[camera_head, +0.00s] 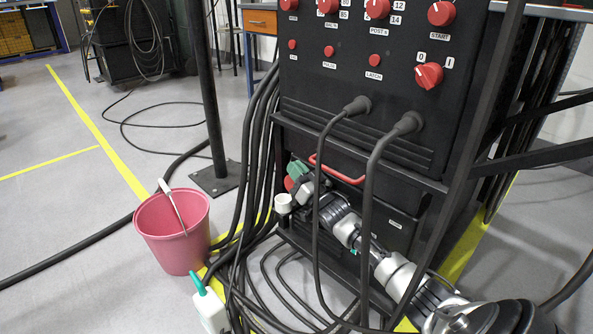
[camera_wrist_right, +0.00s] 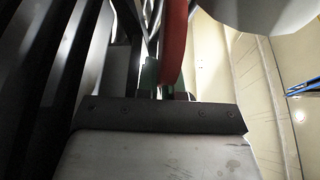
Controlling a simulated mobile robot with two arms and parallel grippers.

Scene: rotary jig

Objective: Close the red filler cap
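The red filler cap (camera_head: 289,183) shows as a small red disc beside the white filler neck (camera_head: 283,203), low at the left of the black cabinet. It stands up on edge, off the neck's mouth. My right gripper (camera_head: 298,171), with green fingertips, is right at the cap. In the right wrist view the cap (camera_wrist_right: 173,45) is a red edge-on shape across the green fingertips (camera_wrist_right: 150,78), close beside or touching them. The cap hides part of the fingers, so their gap is unclear. My left gripper is not in view.
The black cabinet (camera_head: 330,125) has a red handle (camera_head: 336,170) above my right arm. Thick black cables hang in front of that arm and along the cabinet's left side. A pink bucket (camera_head: 172,250) and a white bottle (camera_head: 211,311) stand left on the floor.

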